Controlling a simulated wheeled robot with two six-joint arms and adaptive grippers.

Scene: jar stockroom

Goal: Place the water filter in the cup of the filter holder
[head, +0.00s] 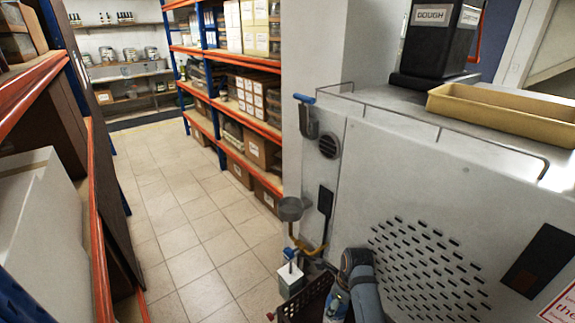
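A grey round cup (290,208) sticks out at the lower left side of the large white machine and looks like the cup of the filter holder. From this angle I cannot tell whether anything is inside it. Below it is a small white block with a blue top (290,276); I cannot tell whether this is the water filter. A small bottle-like item with blue on it (337,304) shows at the bottom edge, by a dark crate (306,301), and its kind is unclear. Neither of my grippers shows clearly in the head view.
The white machine (425,190) fills the right side, with a yellow tray (500,112) and a black dough bin (437,38) on top. A yellow bent pipe (308,249) sits below the cup. Shelves (240,125) line the aisle. The tiled floor (180,220) is clear.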

